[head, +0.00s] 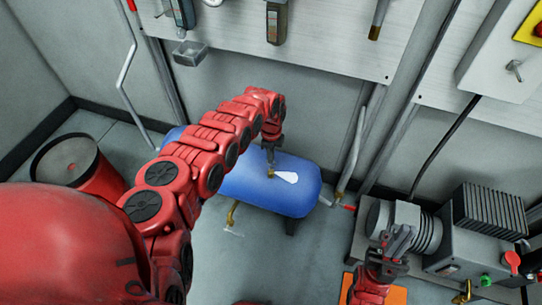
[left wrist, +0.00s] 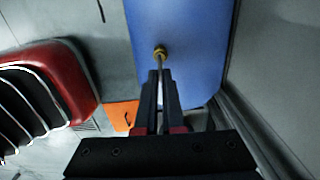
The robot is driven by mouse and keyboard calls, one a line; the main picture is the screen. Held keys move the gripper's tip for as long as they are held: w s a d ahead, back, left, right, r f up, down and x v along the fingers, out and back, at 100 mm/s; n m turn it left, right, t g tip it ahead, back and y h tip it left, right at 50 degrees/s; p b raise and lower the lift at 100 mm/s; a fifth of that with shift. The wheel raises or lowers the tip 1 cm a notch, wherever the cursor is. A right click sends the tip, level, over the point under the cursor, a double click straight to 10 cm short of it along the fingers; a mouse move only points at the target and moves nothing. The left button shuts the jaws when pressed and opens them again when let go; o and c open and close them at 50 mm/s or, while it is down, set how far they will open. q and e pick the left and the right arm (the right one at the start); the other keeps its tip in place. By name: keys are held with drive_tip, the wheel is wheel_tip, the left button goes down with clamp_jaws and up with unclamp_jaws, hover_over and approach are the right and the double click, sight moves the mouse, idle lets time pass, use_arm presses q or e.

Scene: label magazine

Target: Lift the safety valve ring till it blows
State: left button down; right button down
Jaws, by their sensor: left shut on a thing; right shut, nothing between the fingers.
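The blue air tank (head: 300,190) lies on its side by the wall; its blue side fills the upper middle of the left wrist view (left wrist: 195,30). A small brass safety valve (left wrist: 159,52) sits on it, with a thin stem running to my left fingers; it also shows in the head view (head: 271,174). My left gripper (head: 269,150) is shut on the valve's ring, which the fingers hide (left wrist: 160,75). A white wedge (head: 287,177) shows right of the valve in the head view; I cannot tell if it is a jet or a mark. My right gripper (head: 398,238) is shut and empty.
A grey motor unit (head: 408,222) with a finned block (head: 490,210) stands at the right, close to my right gripper. A red bin (head: 82,170) stands at the left. A red-handled pipe valve (head: 348,208) is at the tank's right end. Tools hang on the wall board above.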

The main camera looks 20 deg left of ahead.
use_arm(q)
drive_tip(key=shift+r, duration=0.2)
drive_tip(key=c, duration=1)
unclamp_jaws()
wheel_tip(320, 180, up, 17)
drive_tip(key=p, duration=0.2)
drive_tip(key=shift+r, duration=0.15)
